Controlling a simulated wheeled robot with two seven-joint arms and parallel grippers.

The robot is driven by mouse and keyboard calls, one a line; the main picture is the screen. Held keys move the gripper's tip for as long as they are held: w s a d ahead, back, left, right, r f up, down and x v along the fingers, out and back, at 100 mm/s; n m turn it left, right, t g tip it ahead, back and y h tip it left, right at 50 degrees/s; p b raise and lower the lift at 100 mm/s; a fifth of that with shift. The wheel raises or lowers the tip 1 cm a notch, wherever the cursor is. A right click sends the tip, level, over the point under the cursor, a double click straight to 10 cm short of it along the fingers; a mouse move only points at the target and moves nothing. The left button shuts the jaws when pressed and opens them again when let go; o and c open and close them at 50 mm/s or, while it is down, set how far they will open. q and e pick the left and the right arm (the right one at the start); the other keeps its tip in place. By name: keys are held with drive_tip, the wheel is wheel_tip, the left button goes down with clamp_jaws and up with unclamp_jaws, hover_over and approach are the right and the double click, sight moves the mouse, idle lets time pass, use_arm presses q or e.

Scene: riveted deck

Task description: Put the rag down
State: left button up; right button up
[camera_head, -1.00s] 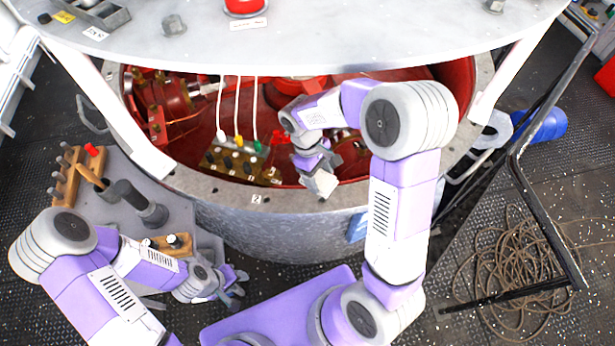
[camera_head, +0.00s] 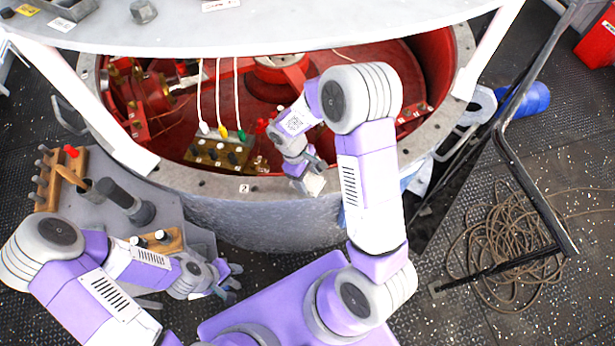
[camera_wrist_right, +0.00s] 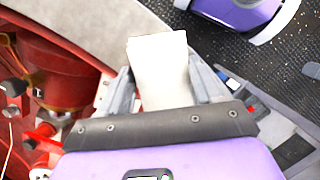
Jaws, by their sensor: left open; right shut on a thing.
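The rag (camera_wrist_right: 160,66) is an off-white folded piece between the fingers of my right gripper (camera_wrist_right: 160,88) in the right wrist view. In the head view the rag (camera_head: 313,186) shows at the tip of my right gripper (camera_head: 308,174), in front of the near rim of the round red-lined pit. I cannot tell whether the rag touches the rim. My left gripper (camera_head: 230,283) is open and empty, low in front of the pit's grey outer wall.
Inside the pit (camera_head: 430,80) is a brass terminal block (camera_head: 225,155) with white cables. A grey side table (camera_head: 180,200) holds a tool rack (camera_head: 50,180) and a dark cylinder. Coiled rope (camera_head: 510,250), a black rail (camera_head: 530,190) and a blue roll (camera_head: 535,98) are right.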

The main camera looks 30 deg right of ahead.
drive_tip(key=shift+f, duration=0.1)
drive_tip(key=o, duration=0.9)
drive_tip(key=shift+o, duration=0.2)
drive_tip(key=shift+r, duration=0.2)
drive_tip(key=p+v, duration=0.1)
drive_tip(key=v, duration=0.6)
drive_tip(key=shift+w+a+r, duration=0.1)
drive_tip(key=shift+r, duration=0.1)
